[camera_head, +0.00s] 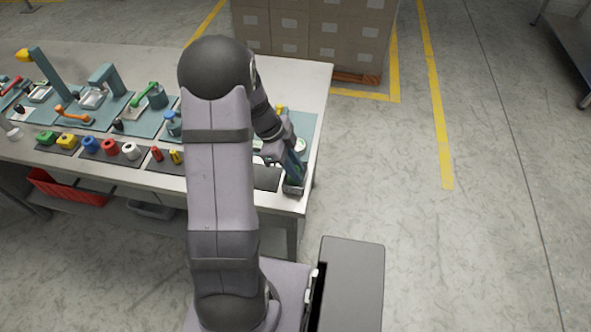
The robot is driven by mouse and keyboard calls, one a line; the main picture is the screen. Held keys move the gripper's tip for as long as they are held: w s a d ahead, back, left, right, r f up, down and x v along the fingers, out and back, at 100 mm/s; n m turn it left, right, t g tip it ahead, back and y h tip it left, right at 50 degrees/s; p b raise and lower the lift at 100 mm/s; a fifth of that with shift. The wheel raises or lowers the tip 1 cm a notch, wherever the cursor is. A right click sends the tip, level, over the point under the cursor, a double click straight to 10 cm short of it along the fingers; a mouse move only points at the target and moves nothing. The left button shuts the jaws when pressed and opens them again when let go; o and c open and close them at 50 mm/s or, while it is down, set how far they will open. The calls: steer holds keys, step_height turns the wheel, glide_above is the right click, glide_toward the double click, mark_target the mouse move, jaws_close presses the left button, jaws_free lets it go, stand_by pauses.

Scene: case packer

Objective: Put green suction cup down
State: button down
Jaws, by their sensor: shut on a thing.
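My gripper (294,179) is at the right end of the workbench, low over its front corner and pointing down. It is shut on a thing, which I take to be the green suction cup. The held thing is too small and too covered by my gripper and arm to make out its shape. A small dark grey holder (294,190) stands at the bench corner right at my fingertips. I cannot tell whether the held thing touches it. A small pale green and white round piece (300,145) shows just behind my gripper.
The workbench (150,181) carries teal mats with fixtures, and a front row of coloured parts, including a green one (46,137) and a yellow one (67,141). My arm hides the bench middle. A red bin (68,188) sits below. Stacked cartons (312,35) stand behind.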

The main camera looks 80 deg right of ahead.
steer(key=shift+f, duration=0.75)
steer(key=c, duration=1.5)
jaws_free()
steer(key=shift+r, duration=0.1)
steer(key=b+v, duration=0.3)
steer(key=v, duration=0.8)
steer(key=shift+w+r, duration=0.15)
steer(key=shift+r, duration=0.25)
